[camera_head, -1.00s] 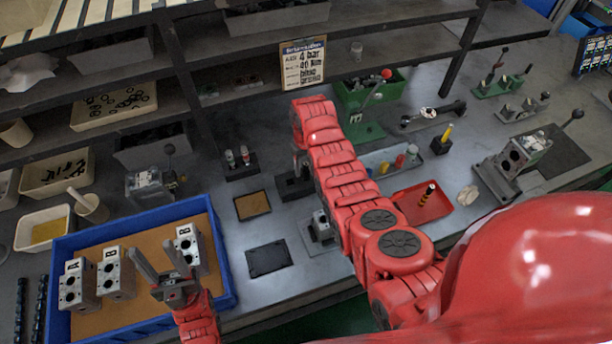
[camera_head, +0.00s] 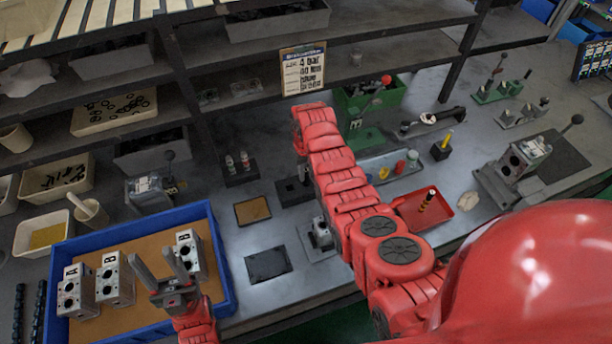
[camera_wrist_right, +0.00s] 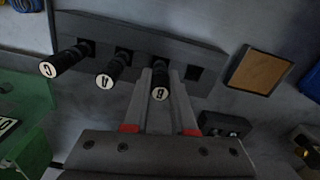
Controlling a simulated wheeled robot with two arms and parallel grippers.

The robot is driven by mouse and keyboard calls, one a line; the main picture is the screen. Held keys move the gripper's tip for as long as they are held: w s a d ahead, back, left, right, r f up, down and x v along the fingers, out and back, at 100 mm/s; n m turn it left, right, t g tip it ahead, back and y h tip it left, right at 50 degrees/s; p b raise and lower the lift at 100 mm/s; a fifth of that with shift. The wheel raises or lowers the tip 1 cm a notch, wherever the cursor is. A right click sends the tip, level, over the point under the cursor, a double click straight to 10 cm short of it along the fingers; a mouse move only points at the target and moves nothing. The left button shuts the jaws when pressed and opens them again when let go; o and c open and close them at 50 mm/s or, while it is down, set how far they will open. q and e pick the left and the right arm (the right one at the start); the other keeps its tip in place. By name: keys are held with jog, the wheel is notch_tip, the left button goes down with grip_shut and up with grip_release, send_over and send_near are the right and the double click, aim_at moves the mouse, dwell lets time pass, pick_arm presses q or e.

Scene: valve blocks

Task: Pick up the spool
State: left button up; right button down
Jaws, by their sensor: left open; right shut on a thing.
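In the right wrist view, three dark spools with white lettered caps are at a grey rack (camera_wrist_right: 130,42): spool C (camera_wrist_right: 50,68), spool A (camera_wrist_right: 105,80) and spool B (camera_wrist_right: 160,92). My right gripper (camera_wrist_right: 161,80) is shut on spool B, one finger on each side. I cannot tell whether its lower end is still in the rack. The square opening right of B is empty. In the head view my right arm hides most of the rack (camera_head: 290,190) and the gripper. My left gripper (camera_head: 161,262) is open and empty over the blue tray (camera_head: 222,262).
Lettered valve blocks (camera_head: 114,280) stand in the blue tray. A cork pad (camera_head: 252,210) and a black pad (camera_head: 268,262) lie on the bench. A red tray (camera_head: 440,216), a green bin (camera_head: 385,98) and a clamped block (camera_head: 518,160) are to the right.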

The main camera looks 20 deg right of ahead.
notch_tip(320, 180, up, 9)
jog(key=p, duration=0.2)
jog(key=shift+a+p, duration=0.15)
jog(key=shift+p, duration=0.25)
jog(key=s+a+f+y+p, duration=0.1)
jog(key=a+y, duration=0.1)
jog(key=a, duration=0.6)
jog(key=s+a+f+y+p, duration=0.1)
jog(key=s+a+y, duration=0.1)
jog(key=a, duration=0.7)
jog(key=shift+w+d+f+b, duration=0.15)
jog(key=shift+f+b, duration=0.6)
jog(key=shift+f, duration=0.6)
jog(key=shift+w+f+b, duration=0.1)
jog(key=shift+f+b, duration=0.65)
jog(key=shift+f, duration=0.6)
jog(key=shift+f+b, duration=0.5)
jog(key=shift+f, duration=0.05)
notch_tip(320, 180, up, 7)
jog(key=p, duration=0.2)
